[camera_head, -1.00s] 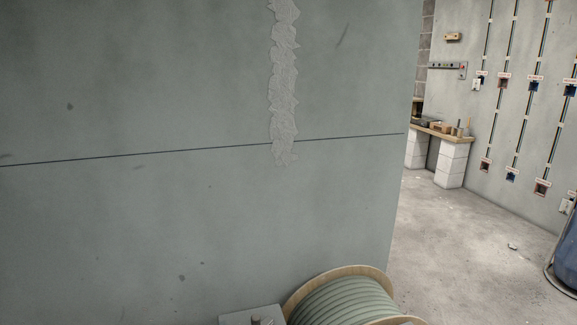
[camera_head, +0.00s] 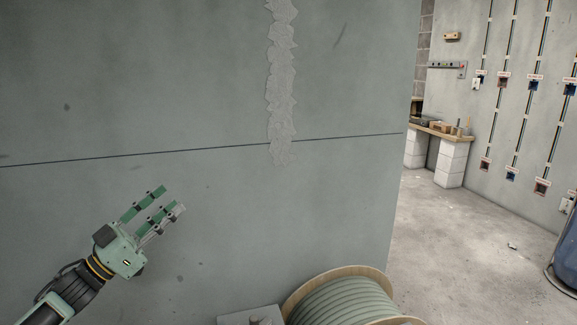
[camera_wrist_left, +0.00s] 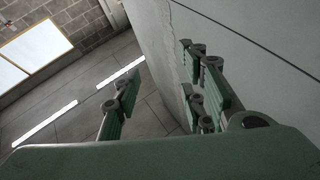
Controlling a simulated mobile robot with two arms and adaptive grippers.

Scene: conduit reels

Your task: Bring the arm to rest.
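My left gripper (camera_head: 155,208) is in the lower left of the head view, in front of the grey-green wall, its green fingers pointing up and to the right. The fingers are spread apart with nothing between them. The left wrist view also shows the left gripper (camera_wrist_left: 160,100) with a wide empty gap between its fingers. My right gripper is in neither view.
A wooden reel of grey-green conduit (camera_head: 340,300) stands at the bottom centre, beside a grey box (camera_head: 235,319). A bench on white blocks (camera_head: 452,160) and a blue barrel (camera_head: 568,250) are on the right. Concrete floor (camera_head: 460,235) between them is mostly clear.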

